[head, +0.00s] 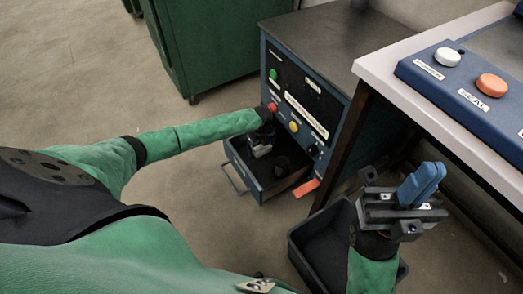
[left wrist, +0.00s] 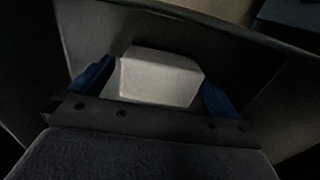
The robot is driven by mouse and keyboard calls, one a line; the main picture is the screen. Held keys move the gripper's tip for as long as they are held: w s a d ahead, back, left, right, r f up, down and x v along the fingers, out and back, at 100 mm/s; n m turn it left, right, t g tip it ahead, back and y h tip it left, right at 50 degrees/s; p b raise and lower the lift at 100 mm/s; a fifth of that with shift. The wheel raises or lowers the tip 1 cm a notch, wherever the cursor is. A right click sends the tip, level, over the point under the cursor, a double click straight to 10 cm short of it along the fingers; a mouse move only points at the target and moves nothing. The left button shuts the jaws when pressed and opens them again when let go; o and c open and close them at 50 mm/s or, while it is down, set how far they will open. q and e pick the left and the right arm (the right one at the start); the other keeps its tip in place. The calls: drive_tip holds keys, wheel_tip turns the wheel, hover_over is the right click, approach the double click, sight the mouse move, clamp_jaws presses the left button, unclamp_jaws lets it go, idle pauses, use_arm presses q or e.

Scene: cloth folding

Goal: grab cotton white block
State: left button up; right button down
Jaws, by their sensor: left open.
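The white block (left wrist: 158,79) is a pale grey-white shape in the left wrist view, lying in the dark open drawer. The drawer (head: 243,178) is pulled out of the blue cabinet in the head view. My left gripper (head: 262,148) reaches down into the drawer. In the left wrist view its blue fingers (left wrist: 158,88) are open, one on each side of the block; contact cannot be told. The block cannot be made out clearly in the head view. My right gripper (head: 422,183) is at the right, its blue fingers together with nothing seen between them.
The cabinet front (head: 302,105) has coloured buttons. A black bin (head: 312,247) stands below my right gripper. A white-edged table (head: 425,105) holds a blue button panel (head: 465,95).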

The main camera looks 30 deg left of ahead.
use_arm(q)
drive_tip(key=c, duration=1)
drive_tip(key=shift+r, duration=0.15)
